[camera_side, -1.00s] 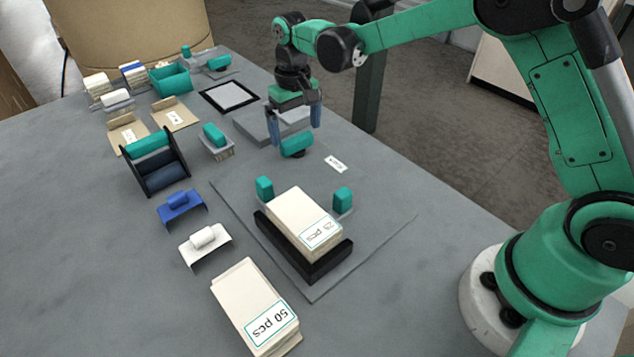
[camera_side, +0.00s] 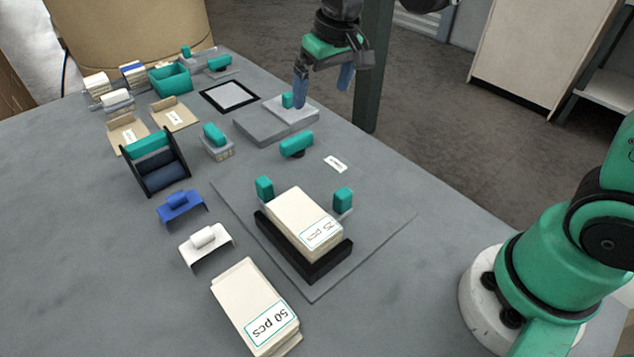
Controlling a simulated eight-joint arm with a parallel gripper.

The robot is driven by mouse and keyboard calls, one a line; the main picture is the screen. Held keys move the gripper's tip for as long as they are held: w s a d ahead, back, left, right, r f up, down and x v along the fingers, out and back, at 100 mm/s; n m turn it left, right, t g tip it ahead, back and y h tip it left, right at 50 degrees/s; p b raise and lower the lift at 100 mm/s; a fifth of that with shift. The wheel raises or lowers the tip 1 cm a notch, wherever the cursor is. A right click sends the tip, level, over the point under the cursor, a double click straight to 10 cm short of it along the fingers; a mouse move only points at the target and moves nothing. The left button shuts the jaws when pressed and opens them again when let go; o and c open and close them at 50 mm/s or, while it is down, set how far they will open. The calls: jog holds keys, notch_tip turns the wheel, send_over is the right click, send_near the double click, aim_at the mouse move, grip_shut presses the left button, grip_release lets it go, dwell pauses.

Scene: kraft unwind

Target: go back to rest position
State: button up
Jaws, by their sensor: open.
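My gripper (camera_side: 322,88) is in the upper middle of the side view, raised above the far right part of the table. Its two blue fingers are apart with nothing between them. A teal-handled tool (camera_side: 296,145) stands on the table below it, apart from the fingers. My arm's middle links are out of the picture at the top.
A stack labelled 25 pcs (camera_side: 306,219) sits in a black holder (camera_side: 311,267) on a grey plate (camera_side: 384,235). A 50 pcs stack (camera_side: 243,290) lies in front. A black rack (camera_side: 173,178) and grey blocks (camera_side: 258,127) stand farther back. The table's right side is clear.

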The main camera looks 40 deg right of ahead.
jog(key=s+d+t, duration=0.1)
jog(key=s+t, duration=0.3)
jog(key=s, duration=0.6)
jog(key=shift+s+d+f, duration=0.3)
jog(key=shift+s, duration=0.05)
dwell(0.3)
